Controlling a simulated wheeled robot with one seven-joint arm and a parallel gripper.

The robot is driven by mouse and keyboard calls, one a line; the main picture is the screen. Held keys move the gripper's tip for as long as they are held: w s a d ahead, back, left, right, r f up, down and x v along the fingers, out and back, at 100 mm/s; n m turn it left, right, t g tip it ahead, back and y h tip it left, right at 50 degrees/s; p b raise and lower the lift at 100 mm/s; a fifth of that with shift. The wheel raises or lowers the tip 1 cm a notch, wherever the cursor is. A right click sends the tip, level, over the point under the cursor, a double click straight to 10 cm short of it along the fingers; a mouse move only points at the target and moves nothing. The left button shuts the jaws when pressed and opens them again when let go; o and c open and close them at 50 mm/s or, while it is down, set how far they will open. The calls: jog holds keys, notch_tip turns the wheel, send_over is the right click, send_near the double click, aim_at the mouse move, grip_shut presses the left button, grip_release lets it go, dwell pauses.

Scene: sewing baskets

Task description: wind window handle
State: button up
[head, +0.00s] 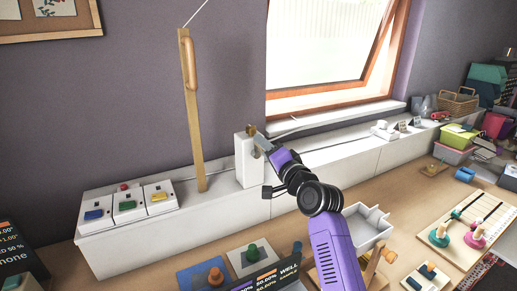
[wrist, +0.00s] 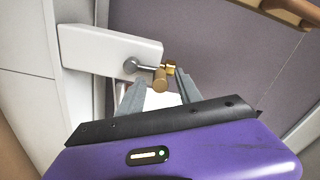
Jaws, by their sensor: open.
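The window winder is a white upright box (head: 246,160) on the white ledge; it also shows in the wrist view (wrist: 100,50). In the wrist view its crank has a grey metal hub (wrist: 132,66), a brass-coloured part and a tan knob (wrist: 160,79). My gripper (wrist: 158,90) is open, with one grey finger on each side of the line to the knob. The knob appears just beyond or between the fingertips; I cannot tell whether they touch. In the head view my gripper (head: 267,147) is at the box's upper right, partly hiding the crank.
The wood-framed window (head: 325,45) is tilted open. A wooden post with a handle (head: 190,110) stands left of the winder. Switch boxes (head: 128,203) sit on the ledge's left end. A white tray (head: 369,227) and pegboards (head: 466,232) lie on the table below.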

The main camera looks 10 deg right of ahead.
jog(key=p+v, duration=0.2)
jog(key=v, duration=0.5)
jog(key=shift+p, duration=0.4)
